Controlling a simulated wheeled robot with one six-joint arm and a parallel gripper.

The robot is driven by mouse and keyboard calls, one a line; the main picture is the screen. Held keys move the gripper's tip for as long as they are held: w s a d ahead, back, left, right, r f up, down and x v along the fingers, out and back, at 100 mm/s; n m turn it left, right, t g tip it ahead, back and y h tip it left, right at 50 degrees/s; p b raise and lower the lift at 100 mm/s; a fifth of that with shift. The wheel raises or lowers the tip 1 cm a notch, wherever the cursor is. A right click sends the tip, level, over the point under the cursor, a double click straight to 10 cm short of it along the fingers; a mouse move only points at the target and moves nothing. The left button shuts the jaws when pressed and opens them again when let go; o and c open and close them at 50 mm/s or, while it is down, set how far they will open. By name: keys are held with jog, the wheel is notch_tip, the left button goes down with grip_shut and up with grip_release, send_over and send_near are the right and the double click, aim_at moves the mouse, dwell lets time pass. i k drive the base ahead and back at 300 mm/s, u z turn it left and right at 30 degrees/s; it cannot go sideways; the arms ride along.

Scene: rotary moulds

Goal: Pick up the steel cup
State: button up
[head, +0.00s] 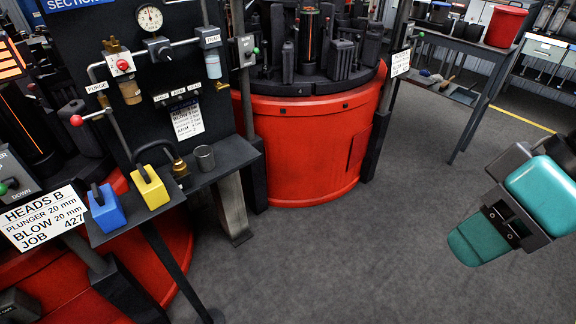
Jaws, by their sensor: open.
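The steel cup (205,158) is a small dark-grey cylinder. It stands upright on the right part of the narrow dark shelf (225,158) below the black control panel. My gripper (480,240), with teal and grey parts, is at the right side of the view, over the floor. It is open, far to the right of the cup and apart from it. Nothing shows held in it, though its inner faces are hard to see.
A brass fitting (180,168) stands just left of the cup. A yellow padlock-like block (150,187) and a blue one (106,208) sit farther left. A red round machine base (305,150) stands behind right. The grey floor (350,250) between is clear.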

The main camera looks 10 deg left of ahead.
aim_at(203, 154)
jog(key=u, duration=0.1)
jog(key=k, duration=0.2)
jog(key=z, duration=0.3)
jog(key=i, duration=1.05)
jog(key=u, duration=1.5)
jog(key=i, duration=0.8)
jog(key=u, duration=0.9)
